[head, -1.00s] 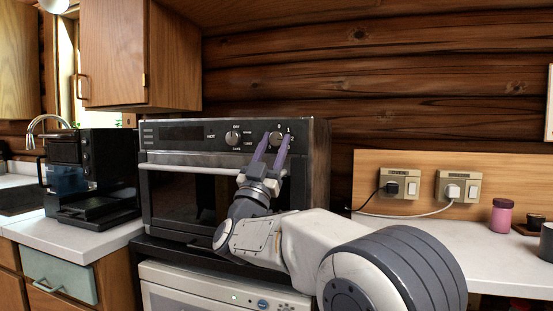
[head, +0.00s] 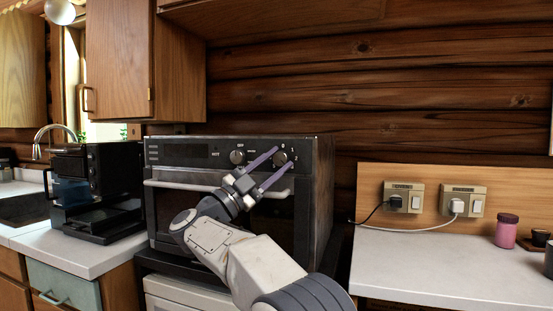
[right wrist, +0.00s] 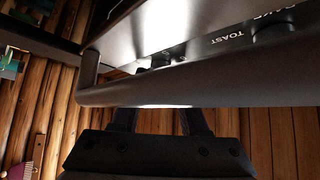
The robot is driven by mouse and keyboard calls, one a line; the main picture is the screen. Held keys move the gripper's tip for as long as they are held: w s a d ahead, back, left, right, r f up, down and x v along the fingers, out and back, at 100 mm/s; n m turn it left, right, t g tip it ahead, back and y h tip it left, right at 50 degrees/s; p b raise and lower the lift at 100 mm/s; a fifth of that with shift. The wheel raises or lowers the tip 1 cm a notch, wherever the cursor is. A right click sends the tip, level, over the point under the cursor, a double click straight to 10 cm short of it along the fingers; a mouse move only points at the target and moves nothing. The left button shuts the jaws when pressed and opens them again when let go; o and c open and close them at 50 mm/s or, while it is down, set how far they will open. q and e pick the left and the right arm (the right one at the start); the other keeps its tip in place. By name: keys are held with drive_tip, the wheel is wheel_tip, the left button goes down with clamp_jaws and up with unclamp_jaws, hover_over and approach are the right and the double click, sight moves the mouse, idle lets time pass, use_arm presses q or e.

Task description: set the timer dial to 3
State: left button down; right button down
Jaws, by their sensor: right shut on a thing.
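The toaster oven (head: 215,195) stands against the log wall with two round black dials on its top panel. The right dial (head: 281,159), apparently the timer, sits between the purple fingertips of my right gripper (head: 282,156), which is shut on it. The fingers reach up and right across the oven's front, and the gripper is rolled at a slant. The dial's pointer and numbers are too small to read. In the right wrist view, the fingers (right wrist: 160,121) pass behind the oven's handle, which hides their tips. My left gripper is not in view.
The oven's handle bar (head: 215,186) runs just below the dials. The left dial (head: 237,157) is close by. A black coffee machine (head: 95,190) stands to the left. The right counter (head: 430,265) is mostly clear, with a pink jar (head: 506,231) at its far side.

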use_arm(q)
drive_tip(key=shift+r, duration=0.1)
use_arm(e)
drive_tip(key=shift+w, duration=0.1)
drive_tip(key=c, duration=0.7)
unclamp_jaws()
